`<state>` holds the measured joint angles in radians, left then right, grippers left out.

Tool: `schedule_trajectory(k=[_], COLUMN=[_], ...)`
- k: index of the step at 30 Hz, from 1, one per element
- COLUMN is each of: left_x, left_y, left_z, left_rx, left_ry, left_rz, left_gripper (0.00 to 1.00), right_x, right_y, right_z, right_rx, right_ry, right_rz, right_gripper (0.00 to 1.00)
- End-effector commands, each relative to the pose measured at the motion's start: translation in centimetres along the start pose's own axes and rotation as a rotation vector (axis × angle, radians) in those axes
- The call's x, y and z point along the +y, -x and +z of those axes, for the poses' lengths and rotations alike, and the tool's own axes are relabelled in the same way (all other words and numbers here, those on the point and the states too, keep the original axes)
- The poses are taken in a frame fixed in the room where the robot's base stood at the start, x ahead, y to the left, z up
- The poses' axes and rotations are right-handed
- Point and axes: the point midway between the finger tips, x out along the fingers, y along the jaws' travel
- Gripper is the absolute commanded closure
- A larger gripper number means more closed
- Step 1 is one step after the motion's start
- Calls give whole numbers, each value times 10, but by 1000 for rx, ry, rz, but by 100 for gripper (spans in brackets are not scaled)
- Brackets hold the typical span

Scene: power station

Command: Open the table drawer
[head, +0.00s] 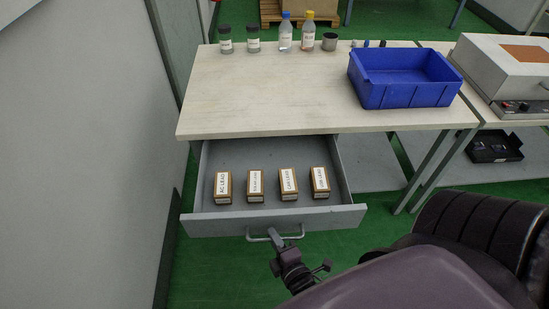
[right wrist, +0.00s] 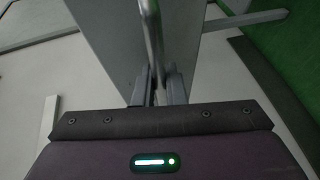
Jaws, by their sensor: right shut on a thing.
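The grey table drawer (head: 219,224) is pulled out from under the pale table top (head: 280,115), so its inside shows. Several small labelled boxes (head: 255,186) stand in a row in it. The metal drawer handle (head: 262,238) is on the drawer's front face. My right gripper (head: 275,234) is at the handle and shut on it. In the right wrist view the handle (right wrist: 152,40) runs down between the two fingers (right wrist: 159,88). My left gripper is not in view.
A blue bin (head: 405,95), several bottles and jars (head: 285,35), and a metal cup (head: 329,41) stand on the table. A grey wall (head: 85,150) is close on the left. Green floor (head: 215,270) is free in front of the drawer.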

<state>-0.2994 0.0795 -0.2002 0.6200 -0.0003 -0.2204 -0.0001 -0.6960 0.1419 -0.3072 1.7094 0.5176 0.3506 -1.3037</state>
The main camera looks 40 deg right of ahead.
Motion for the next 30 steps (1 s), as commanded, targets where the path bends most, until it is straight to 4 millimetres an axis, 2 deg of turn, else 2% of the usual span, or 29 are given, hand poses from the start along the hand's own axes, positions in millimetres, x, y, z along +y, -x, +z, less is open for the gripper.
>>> schedule_trajectory(k=[2,3,7,17,30], left_x=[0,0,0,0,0], left_y=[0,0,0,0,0], left_z=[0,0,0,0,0], left_rx=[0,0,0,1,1], left_ry=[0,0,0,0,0], left_rz=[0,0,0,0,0], left_gripper=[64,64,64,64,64], right_x=[-1,-1,0,0,-1], right_y=[0,0,0,4,70], right_z=[0,0,0,0,0], right_rx=[-1,-1,-1,0,0], right_ry=[0,0,0,0,0], right_rz=[-2,-2,-2,-2,-3], right_gripper=[100,84,68,68,68])
